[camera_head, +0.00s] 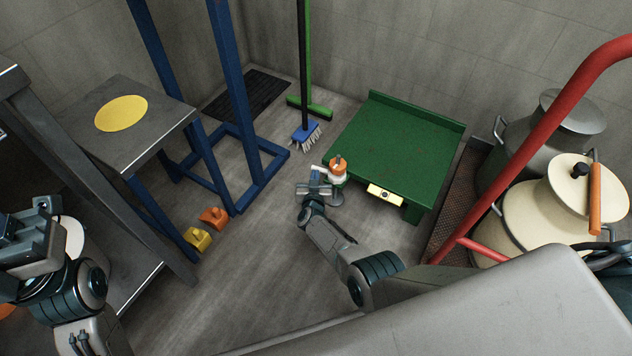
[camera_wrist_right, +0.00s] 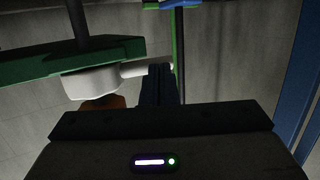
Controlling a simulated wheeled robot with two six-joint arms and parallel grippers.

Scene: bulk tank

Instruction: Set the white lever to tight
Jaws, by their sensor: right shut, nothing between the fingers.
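The white lever (camera_head: 320,169) is on a fitting with an orange top (camera_head: 338,164) at the left edge of the green table (camera_head: 400,145). In the right wrist view, the white lever (camera_wrist_right: 146,70) reaches sideways from a round white body (camera_wrist_right: 90,83), with its tip by my fingers. My right gripper (camera_head: 316,180) is shut and empty at the lever; its fingertips (camera_wrist_right: 158,72) overlap the lever's end in the wrist view. I cannot tell whether they touch. My left gripper (camera_head: 32,238) is at the far left, away from the lever; its jaw opening is unclear.
A cream plate (camera_head: 385,194) is on the green table's front edge. A blue frame (camera_head: 235,110), a broom (camera_head: 305,133) and a green squeegee (camera_head: 312,107) stand behind. Orange (camera_head: 214,217) and yellow (camera_head: 198,239) pieces lie left. Milk cans (camera_head: 545,210) and a red rail (camera_head: 545,130) are right.

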